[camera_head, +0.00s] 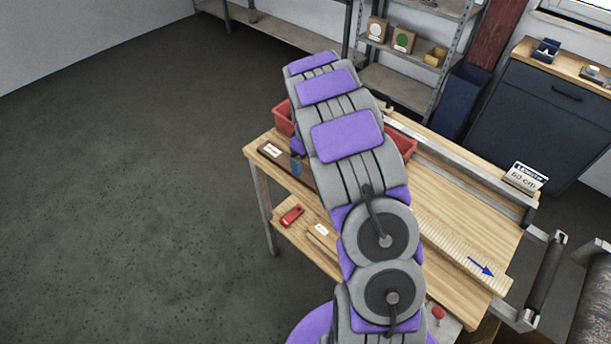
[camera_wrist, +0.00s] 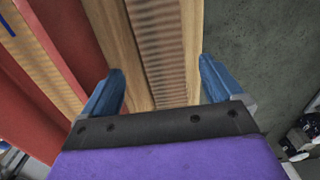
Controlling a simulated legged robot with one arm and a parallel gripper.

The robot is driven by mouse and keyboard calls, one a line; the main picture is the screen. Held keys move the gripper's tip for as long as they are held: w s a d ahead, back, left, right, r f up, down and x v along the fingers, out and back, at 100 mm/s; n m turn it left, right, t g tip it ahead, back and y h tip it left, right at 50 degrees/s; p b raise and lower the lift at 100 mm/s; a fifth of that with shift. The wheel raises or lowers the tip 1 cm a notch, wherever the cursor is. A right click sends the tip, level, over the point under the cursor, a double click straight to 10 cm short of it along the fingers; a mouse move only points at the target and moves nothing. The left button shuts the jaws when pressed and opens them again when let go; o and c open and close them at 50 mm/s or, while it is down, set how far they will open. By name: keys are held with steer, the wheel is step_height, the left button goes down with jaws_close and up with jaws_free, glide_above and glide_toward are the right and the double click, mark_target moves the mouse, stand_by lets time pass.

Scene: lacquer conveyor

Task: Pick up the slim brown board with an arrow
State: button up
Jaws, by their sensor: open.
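A ribbed, pale tan board with a blue arrow (camera_head: 455,245) lies along the right front of the wooden table in the head view. A darker brown slim board (camera_head: 271,153) with a white label lies at the table's left end; no arrow shows on its visible part. My gripper (camera_head: 296,166) is at the table's left side, mostly hidden by my arm, with one blue finger showing by the dark board. In the wrist view my gripper (camera_wrist: 160,88) is open, its fingers on either side of a ribbed brown strip (camera_wrist: 158,45). I cannot tell whether they touch it.
Red bins (camera_head: 284,117) stand behind my arm on the wooden table (camera_head: 480,225). A red clamp-like item (camera_head: 291,215) lies on the lower shelf. A metal rail and a "60 cm" sign (camera_head: 522,177) are at the right. Floor at the left is clear.

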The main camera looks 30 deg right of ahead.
mark_target(305, 172)
steer(key=shift+a+f, duration=0.15)
steer(key=shift+f, duration=0.2)
steer(key=f, duration=0.1)
steer(key=f+b, duration=0.1)
steer(key=f, duration=0.2)
steer(key=shift+w+a+f, duration=0.1)
steer(key=shift+w+f, duration=0.2)
steer(key=shift+f, duration=0.1)
steer(key=shift+r, duration=0.1)
steer(key=c, duration=1.4)
